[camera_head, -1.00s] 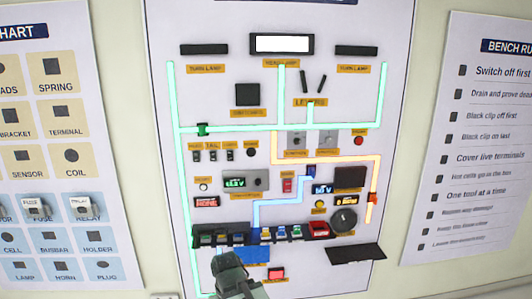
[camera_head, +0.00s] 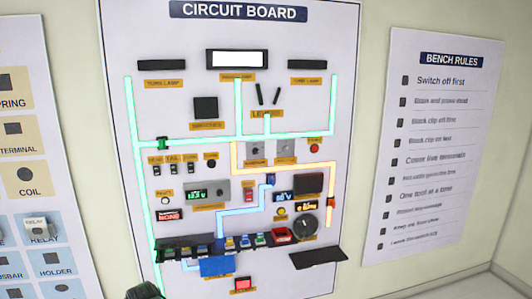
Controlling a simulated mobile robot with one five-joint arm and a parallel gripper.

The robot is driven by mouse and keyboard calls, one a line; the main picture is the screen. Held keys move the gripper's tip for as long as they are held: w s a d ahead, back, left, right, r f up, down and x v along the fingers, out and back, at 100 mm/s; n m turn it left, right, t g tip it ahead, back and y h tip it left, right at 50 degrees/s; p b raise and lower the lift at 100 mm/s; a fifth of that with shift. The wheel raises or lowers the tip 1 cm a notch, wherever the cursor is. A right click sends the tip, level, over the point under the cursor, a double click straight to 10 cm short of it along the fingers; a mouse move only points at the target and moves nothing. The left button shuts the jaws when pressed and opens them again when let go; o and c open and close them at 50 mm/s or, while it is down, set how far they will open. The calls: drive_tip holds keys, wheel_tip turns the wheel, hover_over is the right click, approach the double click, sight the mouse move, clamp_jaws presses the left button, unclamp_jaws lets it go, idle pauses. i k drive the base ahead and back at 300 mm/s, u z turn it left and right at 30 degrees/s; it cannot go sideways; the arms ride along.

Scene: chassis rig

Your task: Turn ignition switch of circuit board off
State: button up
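The circuit board (camera_head: 215,30) is a tall white panel on the wall, with glowing green, orange and blue wire lines. Its small labels are too blurred to read, so I cannot tell which control is the ignition switch. A round black dial (camera_head: 306,226) sits at the lower right of the board. A red rocker switch (camera_head: 249,196) sits near its middle. Several small black toggles sit at the left, including one toggle (camera_head: 172,168). The dark top of my gripper (camera_head: 145,291) shows at the bottom edge, below the board's lower left. Its fingers are not clear.
A dark shelf (camera_head: 318,258) juts out at the board's lower right. A row of small coloured blocks (camera_head: 202,250) lies along a dark rail left of it. The bench rules sheet (camera_head: 440,150) hangs to the right, and a parts chart (camera_head: 25,130) to the left.

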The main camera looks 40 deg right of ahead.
sight(255, 151)
drive_tip(key=z, duration=0.3)
drive_tip(key=i, duration=1.25)
drive_tip(key=u, duration=0.5)
